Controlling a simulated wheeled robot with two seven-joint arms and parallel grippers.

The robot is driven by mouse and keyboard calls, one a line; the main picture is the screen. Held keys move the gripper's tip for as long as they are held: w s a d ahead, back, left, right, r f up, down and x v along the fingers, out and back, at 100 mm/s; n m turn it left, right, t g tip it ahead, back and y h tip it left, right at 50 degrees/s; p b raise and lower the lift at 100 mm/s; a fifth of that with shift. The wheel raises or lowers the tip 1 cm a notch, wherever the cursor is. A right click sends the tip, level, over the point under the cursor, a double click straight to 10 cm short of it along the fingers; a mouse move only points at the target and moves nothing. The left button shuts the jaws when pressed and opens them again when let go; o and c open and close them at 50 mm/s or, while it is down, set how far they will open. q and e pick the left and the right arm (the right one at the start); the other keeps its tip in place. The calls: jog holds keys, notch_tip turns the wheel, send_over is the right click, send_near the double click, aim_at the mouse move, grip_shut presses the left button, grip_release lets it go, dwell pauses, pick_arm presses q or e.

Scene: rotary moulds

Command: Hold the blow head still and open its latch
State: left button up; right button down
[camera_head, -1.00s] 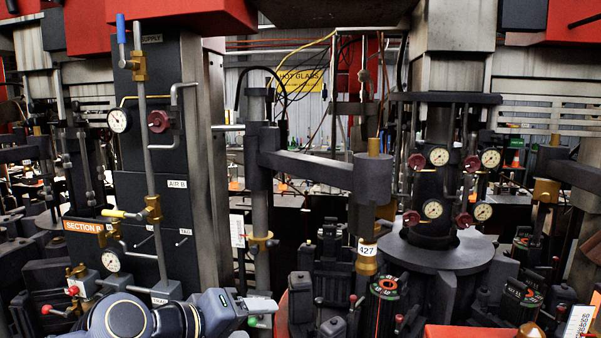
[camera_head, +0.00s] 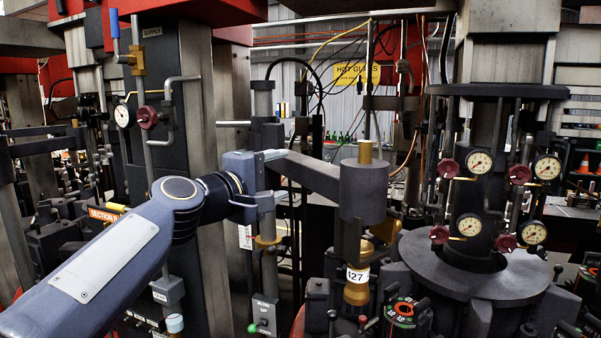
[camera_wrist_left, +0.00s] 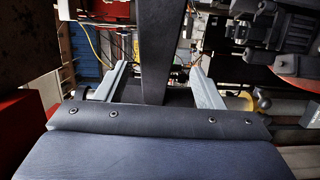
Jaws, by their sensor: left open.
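The blow head (camera_head: 358,292) is a brass-coloured piece with a white label ending in 27. It hangs under a dark cylinder (camera_head: 364,190) at the end of a dark horizontal arm (camera_head: 312,174). My left gripper (camera_head: 279,175) is open beside the post end of that arm, left of the blow head. In the left wrist view, the open fingers of my left gripper (camera_wrist_left: 159,68) stand either side of a dark bar (camera_wrist_left: 156,40), with gaps on both sides. I cannot pick out the latch for sure. My right gripper is not in view.
A round dark table (camera_head: 473,268) with gauges above it stands to the right. A dark panel column (camera_head: 190,105) with pipes and a gauge stands to the left.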

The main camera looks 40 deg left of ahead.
aim_at(287, 169)
pick_arm(q)
jog(key=shift+w+a+r, duration=0.15)
jog(key=shift+w+r, duration=0.05)
jog(key=shift+w, duration=0.05)
jog(key=shift+w+a+r, duration=0.1)
jog(key=shift+w+a, duration=0.05)
jog(key=shift+a, duration=0.05)
jog(key=shift+w+p, duration=1)
jog(key=shift+w, duration=2.2)
grip_shut()
